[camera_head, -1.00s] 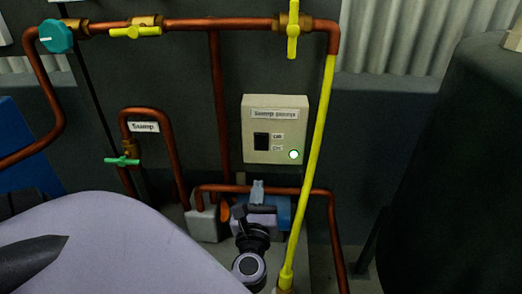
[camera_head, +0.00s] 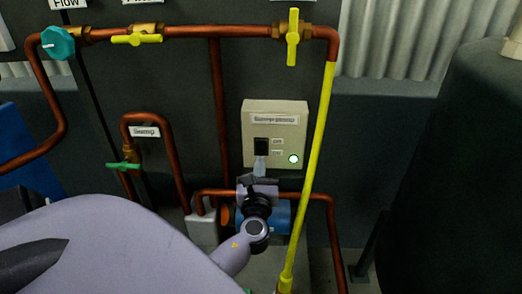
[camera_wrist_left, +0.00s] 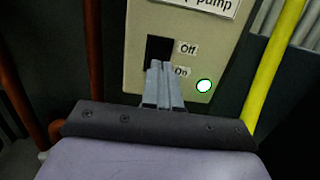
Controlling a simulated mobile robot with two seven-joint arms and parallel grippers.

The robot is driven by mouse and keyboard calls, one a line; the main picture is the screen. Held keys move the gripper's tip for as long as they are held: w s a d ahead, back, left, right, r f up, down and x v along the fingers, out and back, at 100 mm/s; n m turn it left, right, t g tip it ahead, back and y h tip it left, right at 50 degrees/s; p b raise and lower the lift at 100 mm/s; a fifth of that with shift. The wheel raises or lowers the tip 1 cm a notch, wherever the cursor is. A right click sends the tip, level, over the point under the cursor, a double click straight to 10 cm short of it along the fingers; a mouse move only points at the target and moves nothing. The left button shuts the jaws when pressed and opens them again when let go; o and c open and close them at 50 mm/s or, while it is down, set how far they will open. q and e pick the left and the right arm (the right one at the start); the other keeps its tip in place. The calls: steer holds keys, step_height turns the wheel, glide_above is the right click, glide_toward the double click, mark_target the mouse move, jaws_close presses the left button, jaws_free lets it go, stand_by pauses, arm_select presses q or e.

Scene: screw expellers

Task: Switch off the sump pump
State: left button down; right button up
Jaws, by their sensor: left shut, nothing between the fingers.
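The sump pump switch box (camera_head: 291,120) is a beige panel on the dark wall, with a "Sump pump" label at its top. Its black rocker switch (camera_head: 261,144) sits left of the small Off and On labels. The green-white indicator light (camera_head: 293,158) is lit; it also shows in the left wrist view (camera_wrist_left: 204,86). My left gripper (camera_head: 260,163) is shut and empty, its tips at the lower end of the switch. In the left wrist view the fingertips (camera_wrist_left: 159,66) cover the switch's lower part (camera_wrist_left: 159,48). I cannot tell whether they touch it. My right gripper is not in view.
A yellow pipe (camera_head: 311,175) runs down just right of the box. Copper pipes (camera_head: 217,95) and yellow valves (camera_head: 292,38) surround it. A blue pump (camera_head: 278,214) sits below. A large dark tank (camera_head: 465,150) stands at the right.

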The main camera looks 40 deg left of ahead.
mark_target(262, 144)
arm_select(q)
steer(key=x, duration=0.5)
steer(key=shift+w+a, duration=0.2)
steer(key=shift+w, duration=0.05)
